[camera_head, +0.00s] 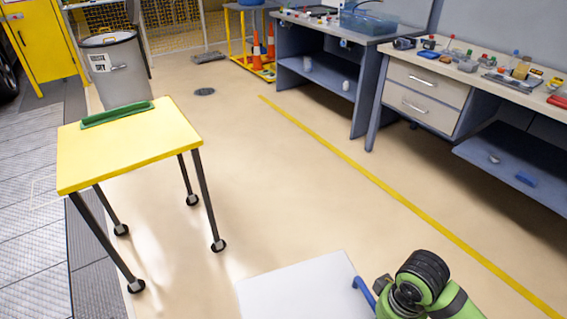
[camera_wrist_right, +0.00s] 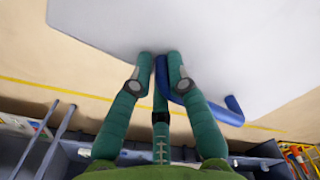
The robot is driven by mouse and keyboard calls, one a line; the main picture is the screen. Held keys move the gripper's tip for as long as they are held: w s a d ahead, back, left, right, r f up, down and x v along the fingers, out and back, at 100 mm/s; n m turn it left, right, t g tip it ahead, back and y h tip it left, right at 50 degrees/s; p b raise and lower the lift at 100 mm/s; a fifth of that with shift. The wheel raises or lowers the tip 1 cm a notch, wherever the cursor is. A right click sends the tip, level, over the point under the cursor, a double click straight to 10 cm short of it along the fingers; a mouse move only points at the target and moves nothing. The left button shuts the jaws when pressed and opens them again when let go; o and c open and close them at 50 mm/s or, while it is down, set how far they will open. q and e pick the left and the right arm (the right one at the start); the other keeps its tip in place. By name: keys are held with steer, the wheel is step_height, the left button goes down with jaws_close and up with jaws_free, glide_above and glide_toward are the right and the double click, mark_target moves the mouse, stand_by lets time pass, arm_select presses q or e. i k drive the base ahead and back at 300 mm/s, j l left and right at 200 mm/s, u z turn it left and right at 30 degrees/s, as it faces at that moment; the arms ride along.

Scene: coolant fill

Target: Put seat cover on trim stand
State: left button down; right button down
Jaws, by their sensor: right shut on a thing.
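A yellow-topped stand (camera_head: 150,145) on dark legs with casters is at the left of the head view. A long green piece (camera_head: 117,114) lies along its far edge; I cannot tell whether it is the seat cover. A flat white panel (camera_head: 298,290) with a blue handle (camera_head: 363,290) is at the bottom of the head view. In the wrist view my right gripper (camera_wrist_right: 160,62) is shut on the blue handle (camera_wrist_right: 205,105) at the edge of the white panel (camera_wrist_right: 215,35). In the head view my right gripper's fingers are hidden. My left gripper is out of view.
Workbenches (camera_head: 428,84) with tools line the right side. A grey bin (camera_head: 118,72) stands behind the yellow stand, near a yellow cabinet (camera_head: 42,45). Orange cones (camera_head: 256,50) are at the back. The floor (camera_head: 270,190) between stand and benches is clear, crossed by a yellow line (camera_head: 375,180).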

mark_target(126, 139)
steer(key=i+u, duration=0.1)
steer(key=i, duration=0.45)
steer(key=i+l+u, duration=0.1)
steer(key=i, duration=0.45)
steer(key=i+l, duration=0.15)
steer(key=i, duration=0.4)
steer(key=j+u, duration=0.05)
